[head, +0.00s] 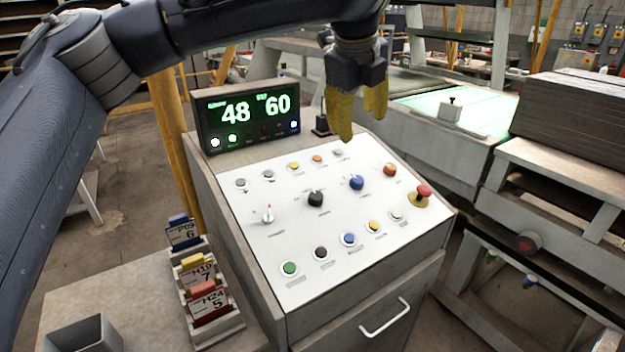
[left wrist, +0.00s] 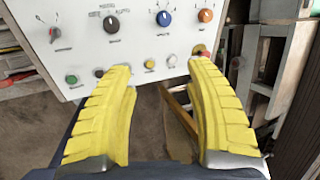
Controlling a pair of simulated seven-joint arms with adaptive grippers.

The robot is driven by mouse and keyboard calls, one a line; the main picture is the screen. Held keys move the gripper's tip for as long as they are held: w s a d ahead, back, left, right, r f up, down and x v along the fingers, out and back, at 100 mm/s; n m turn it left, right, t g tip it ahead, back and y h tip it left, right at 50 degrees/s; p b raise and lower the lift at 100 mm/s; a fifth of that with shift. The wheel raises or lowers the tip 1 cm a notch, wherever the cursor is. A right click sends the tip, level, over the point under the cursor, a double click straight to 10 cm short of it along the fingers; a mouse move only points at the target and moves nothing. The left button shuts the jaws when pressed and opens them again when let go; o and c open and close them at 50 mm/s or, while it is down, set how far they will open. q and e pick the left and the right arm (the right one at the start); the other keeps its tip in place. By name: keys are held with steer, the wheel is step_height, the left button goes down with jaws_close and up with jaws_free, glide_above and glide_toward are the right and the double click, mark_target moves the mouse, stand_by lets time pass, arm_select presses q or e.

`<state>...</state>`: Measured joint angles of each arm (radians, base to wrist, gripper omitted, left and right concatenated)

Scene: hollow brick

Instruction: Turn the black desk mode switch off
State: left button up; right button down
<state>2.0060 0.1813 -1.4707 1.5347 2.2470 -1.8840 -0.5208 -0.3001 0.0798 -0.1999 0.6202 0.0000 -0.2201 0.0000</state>
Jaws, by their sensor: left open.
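The black desk mode switch (head: 316,198) is a round black rotary knob in the middle of the white sloping panel (head: 300,280). It also shows at the upper left in the left wrist view (left wrist: 111,24), with small labels around it. Which label its pointer faces is too small to tell. My left gripper (head: 361,128) has yellow fingers that hang over the back part of the panel, apart from the knob. In the left wrist view the fingers (left wrist: 158,68) are spread with nothing between them. My right gripper is not in view.
Several coloured buttons and a red mushroom button (head: 424,191) share the panel. A display (head: 247,115) stands behind it. A card rack (head: 215,310) sits at left.

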mark_target(316, 194)
arm_select(q)
steer(key=w+a+f+y, duration=0.1)
steer(key=a+f, duration=0.1)
steer(key=f, duration=0.5)
steer(key=w+a+f+y, duration=0.1)
steer(key=w+a+f, duration=0.1)
steer(key=f, duration=0.5)
steer(key=w+a+f+y, duration=0.1)
steer(key=a+f+y, duration=0.1)
steer(key=f, duration=0.4)
steer(key=shift+w+a+f+m, duration=0.1)
steer(key=shift+a+f+m, duration=0.1)
steer(key=shift+a, duration=0.25)
steer(key=shift+w+a+f+m, duration=0.1)
steer(key=shift+a+f+m, duration=0.1)
steer(key=shift+a, duration=0.25)
